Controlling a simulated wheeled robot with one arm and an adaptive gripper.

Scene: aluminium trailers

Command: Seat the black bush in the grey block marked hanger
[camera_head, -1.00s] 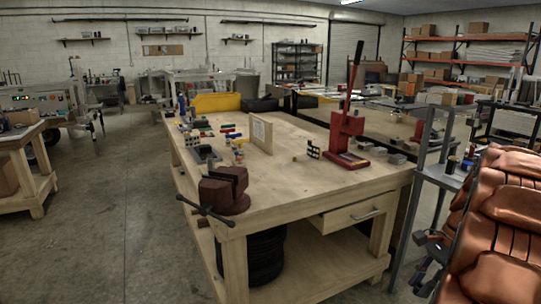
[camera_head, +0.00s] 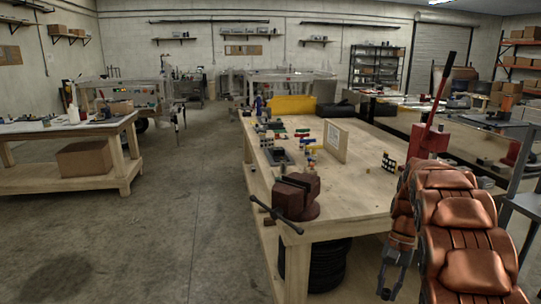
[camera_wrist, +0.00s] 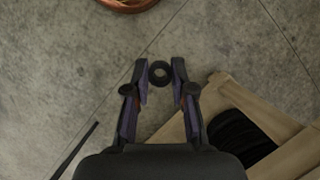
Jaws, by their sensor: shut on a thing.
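My gripper (camera_wrist: 160,82) is shut on the black bush (camera_wrist: 160,64), a small dark ring at the fingertips in the wrist view. In the head view my gripper (camera_head: 393,275) hangs pointing down at the lower right, in front of the wooden bench; the bush is too small to make out there. Below the gripper, the wrist view shows concrete floor and part of the bench's lower frame. I cannot pick out the grey block marked hanger; small grey and coloured parts lie on the bench, too small to read.
Another table (camera_head: 60,130) stands left. The floor between (camera_head: 190,220) is clear.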

